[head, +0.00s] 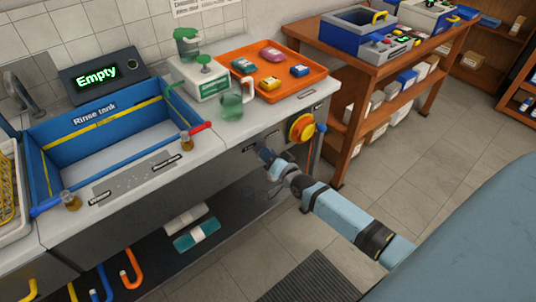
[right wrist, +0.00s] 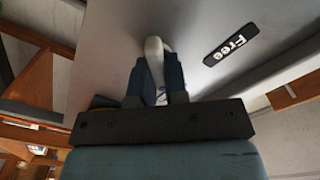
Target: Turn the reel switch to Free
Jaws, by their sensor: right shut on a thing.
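The reel switch shows in the right wrist view as a pale, rounded lever (right wrist: 154,47) on a grey panel. A black label (right wrist: 231,44) reading "Free" is to the right of the lever, apart from it. My right gripper (right wrist: 156,78) is shut on the lever, one dark finger on each side. In the head view my right gripper (head: 266,156) is at the counter's front panel, left of and below the orange reel (head: 302,127). The switch is hidden by my gripper there. My left gripper is not in view.
The blue rinse tank (head: 110,121) is set in the counter at left, with a display (head: 104,77) reading "Empty". An orange tray (head: 272,74) with small packs lies above the reel. A wooden bench (head: 383,62) stands at right. The floor between is clear.

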